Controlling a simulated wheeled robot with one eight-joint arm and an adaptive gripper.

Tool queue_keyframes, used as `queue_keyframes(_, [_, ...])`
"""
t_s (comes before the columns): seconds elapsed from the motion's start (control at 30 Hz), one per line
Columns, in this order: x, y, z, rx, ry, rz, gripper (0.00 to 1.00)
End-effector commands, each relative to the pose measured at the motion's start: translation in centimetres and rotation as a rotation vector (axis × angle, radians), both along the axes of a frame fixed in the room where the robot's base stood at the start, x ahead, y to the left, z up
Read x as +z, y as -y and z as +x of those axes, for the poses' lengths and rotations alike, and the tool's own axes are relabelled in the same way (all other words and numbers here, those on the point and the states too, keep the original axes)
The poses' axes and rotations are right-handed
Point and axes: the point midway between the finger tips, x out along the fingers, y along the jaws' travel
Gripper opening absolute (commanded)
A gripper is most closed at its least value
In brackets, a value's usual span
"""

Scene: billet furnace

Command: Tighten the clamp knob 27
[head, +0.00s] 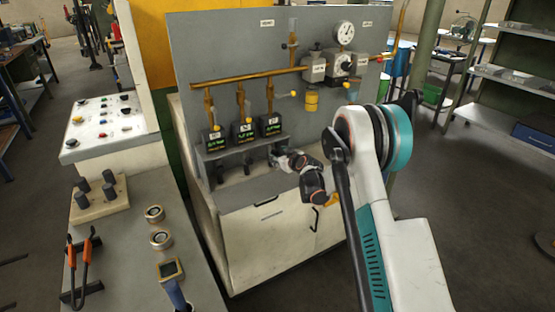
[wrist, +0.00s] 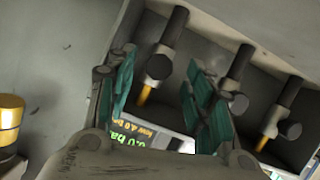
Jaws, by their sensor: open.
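Three dark clamp knobs on short rods show in the wrist view: a left one (wrist: 159,67), a middle one (wrist: 237,103) and a right one (wrist: 290,130). I cannot read a number 27 on any of them. My gripper (wrist: 160,72) is open, with teal-padded fingers on either side of the left knob in the picture. I cannot tell whether the pads touch it. In the head view my gripper (head: 277,157) is at the right end of the recess under the shelf and hides part of it.
Three black digital gauges stand on the shelf, including the middle gauge (head: 243,132), with brass pipes (head: 240,78) above. A yellow cup (head: 311,101) hangs to the right. A grey bench (head: 130,255) with tools and a white button console (head: 105,120) stand at the left.

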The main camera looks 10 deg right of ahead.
Motion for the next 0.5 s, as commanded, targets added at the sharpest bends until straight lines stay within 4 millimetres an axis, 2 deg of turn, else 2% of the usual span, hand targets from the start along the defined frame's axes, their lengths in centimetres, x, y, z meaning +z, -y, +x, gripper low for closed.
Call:
queue_keyframes(0.2, [-0.9, -0.4, 1.9, 0.000, 0.000, -0.001, 0.48])
queue_keyframes(0.5, [-0.9, -0.5, 2.2, -0.001, 0.001, -0.001, 0.48])
